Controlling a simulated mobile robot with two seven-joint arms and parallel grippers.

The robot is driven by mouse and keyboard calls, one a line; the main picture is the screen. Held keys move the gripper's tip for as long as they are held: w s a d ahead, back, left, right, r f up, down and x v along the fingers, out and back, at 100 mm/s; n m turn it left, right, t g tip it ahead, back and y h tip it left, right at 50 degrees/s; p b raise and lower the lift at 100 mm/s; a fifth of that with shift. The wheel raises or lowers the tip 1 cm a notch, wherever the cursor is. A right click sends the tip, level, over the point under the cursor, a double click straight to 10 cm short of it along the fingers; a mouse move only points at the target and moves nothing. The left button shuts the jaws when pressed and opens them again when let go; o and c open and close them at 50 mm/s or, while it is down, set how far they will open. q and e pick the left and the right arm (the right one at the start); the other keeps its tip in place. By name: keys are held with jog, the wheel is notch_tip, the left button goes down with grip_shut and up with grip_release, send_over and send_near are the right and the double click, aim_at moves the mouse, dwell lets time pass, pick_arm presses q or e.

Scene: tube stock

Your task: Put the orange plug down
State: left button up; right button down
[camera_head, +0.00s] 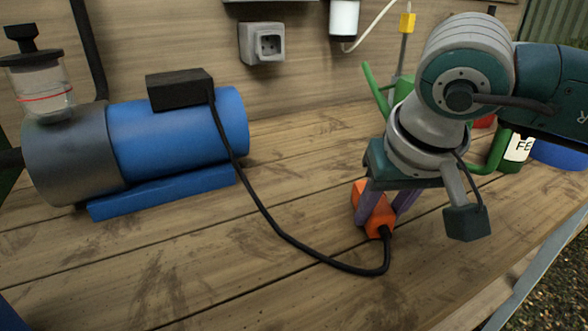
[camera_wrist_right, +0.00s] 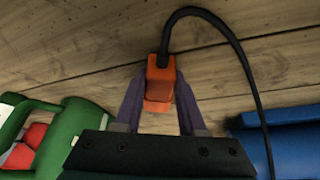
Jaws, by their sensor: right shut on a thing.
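The orange plug (camera_head: 372,211) is at the wooden workbench top (camera_head: 180,270), right of the middle in the head view. My right gripper (camera_head: 380,212) is shut on it, with a purple finger on each side. In the right wrist view the orange plug (camera_wrist_right: 160,82) sits between the fingertips of my right gripper (camera_wrist_right: 160,98). A black cable runs from the plug to the blue pump motor (camera_head: 180,135). The plug looks close to the bench; I cannot tell whether it touches. My left gripper is not in view.
A grey wall socket (camera_head: 262,43) is on the wooden back wall. The front middle of the bench is clear except for the cable.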

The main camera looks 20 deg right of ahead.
jog(key=shift+f, duration=0.1)
jog(key=shift+f, duration=0.15)
jog(key=c, duration=0.5)
grip_release()
jog(key=shift+r, duration=0.55)
jog(key=p+v, duration=0.2)
jog(key=v, duration=0.9)
jog(key=shift+s, duration=0.2)
